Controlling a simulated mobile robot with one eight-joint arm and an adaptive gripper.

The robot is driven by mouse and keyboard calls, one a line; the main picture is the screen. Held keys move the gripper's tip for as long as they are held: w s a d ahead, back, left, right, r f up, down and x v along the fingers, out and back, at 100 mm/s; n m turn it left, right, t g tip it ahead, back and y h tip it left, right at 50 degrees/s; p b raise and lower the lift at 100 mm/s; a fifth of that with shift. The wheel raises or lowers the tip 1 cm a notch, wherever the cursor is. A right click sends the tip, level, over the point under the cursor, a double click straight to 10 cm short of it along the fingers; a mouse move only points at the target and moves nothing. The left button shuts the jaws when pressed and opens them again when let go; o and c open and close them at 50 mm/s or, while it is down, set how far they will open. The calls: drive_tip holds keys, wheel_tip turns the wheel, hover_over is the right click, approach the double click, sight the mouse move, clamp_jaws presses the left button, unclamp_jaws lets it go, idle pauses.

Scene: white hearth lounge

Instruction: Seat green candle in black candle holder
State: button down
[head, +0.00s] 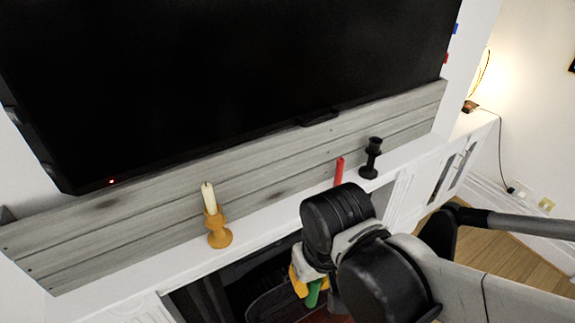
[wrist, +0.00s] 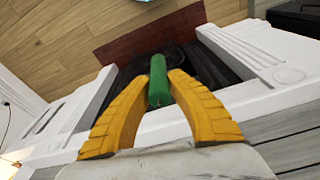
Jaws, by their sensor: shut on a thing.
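The green candle (head: 314,293) is between the yellow fingers of my gripper (head: 308,286), in front of and below the mantel edge. In the wrist view the green candle (wrist: 158,82) stands out lengthwise between the tips of my gripper (wrist: 160,88), which is shut on it. In the head view my wrist hides part of the candle and fingers. The black candle holder (head: 371,160) stands upright and empty-looking on the white mantel, above and to the right of my gripper. The holder is not seen in the wrist view.
On the mantel (head: 262,226), a red candle (head: 339,172) stands left of the black holder; its base is hidden by my arm. A cream candle (head: 208,197) sits in an orange-brown holder (head: 219,233) further left. A large television (head: 230,80) hangs close above.

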drive_tip(key=w+d+f+m+b, duration=0.2)
drive_tip(key=w+d+f+b, duration=0.5)
drive_tip(key=w, duration=0.3)
drive_tip(key=w+d+f+m+b, duration=0.2)
drive_tip(key=w+d+f+b, duration=0.5)
drive_tip(key=w+f+b, duration=0.2)
drive_tip(key=shift+w+d+h+b, duration=0.15)
drive_tip(key=shift+w+h+b, duration=0.15)
drive_tip(key=shift+w+b, duration=0.25)
drive_tip(key=shift+w+r, duration=0.1)
